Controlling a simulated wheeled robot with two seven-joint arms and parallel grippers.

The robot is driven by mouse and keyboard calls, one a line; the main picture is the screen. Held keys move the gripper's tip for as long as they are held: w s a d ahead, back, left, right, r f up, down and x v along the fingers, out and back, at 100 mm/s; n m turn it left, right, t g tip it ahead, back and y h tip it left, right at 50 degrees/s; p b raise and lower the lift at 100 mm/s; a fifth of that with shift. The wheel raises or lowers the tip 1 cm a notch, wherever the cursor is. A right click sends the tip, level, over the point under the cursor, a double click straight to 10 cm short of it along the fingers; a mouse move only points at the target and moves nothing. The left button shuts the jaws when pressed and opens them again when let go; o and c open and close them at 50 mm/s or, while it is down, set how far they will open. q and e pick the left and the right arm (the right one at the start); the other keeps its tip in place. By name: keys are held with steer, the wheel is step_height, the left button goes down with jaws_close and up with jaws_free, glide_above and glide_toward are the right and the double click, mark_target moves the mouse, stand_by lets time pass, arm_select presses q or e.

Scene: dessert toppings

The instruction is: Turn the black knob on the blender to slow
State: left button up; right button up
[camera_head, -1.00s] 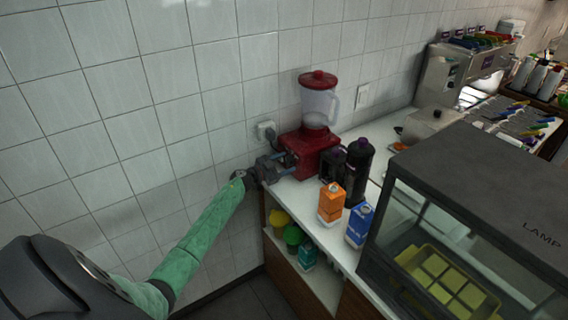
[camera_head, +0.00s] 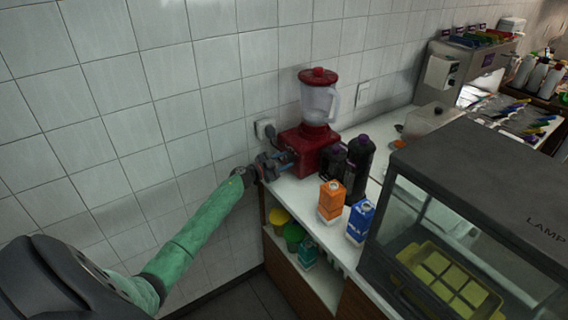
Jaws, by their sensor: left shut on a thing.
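The blender (camera_head: 309,145) has a red base, a clear jar and a red lid. It stands upright on the white counter against the tiled wall. My left gripper (camera_head: 286,161) is at the left front side of the red base, with its fingertips at the base. It is shut on a small part there, taken to be the black knob, which the fingers hide. The knob's setting cannot be read. My right gripper is not in view.
Dark bottles (camera_head: 359,168), an orange carton (camera_head: 331,200) and a blue carton (camera_head: 360,221) stand right of the blender. A glass display case (camera_head: 470,185) fills the right.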

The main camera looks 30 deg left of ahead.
arm_select(q)
steer(key=m+b, duration=0.2)
steer(key=m, duration=0.2)
steer(key=shift+f, duration=0.15)
steer(key=shift+m+b, duration=0.6)
steer(key=shift+m, duration=0.1)
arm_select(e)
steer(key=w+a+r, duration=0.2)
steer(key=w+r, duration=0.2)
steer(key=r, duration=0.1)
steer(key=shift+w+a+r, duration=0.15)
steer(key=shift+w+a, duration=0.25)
arm_select(q)
steer(key=o, duration=1)
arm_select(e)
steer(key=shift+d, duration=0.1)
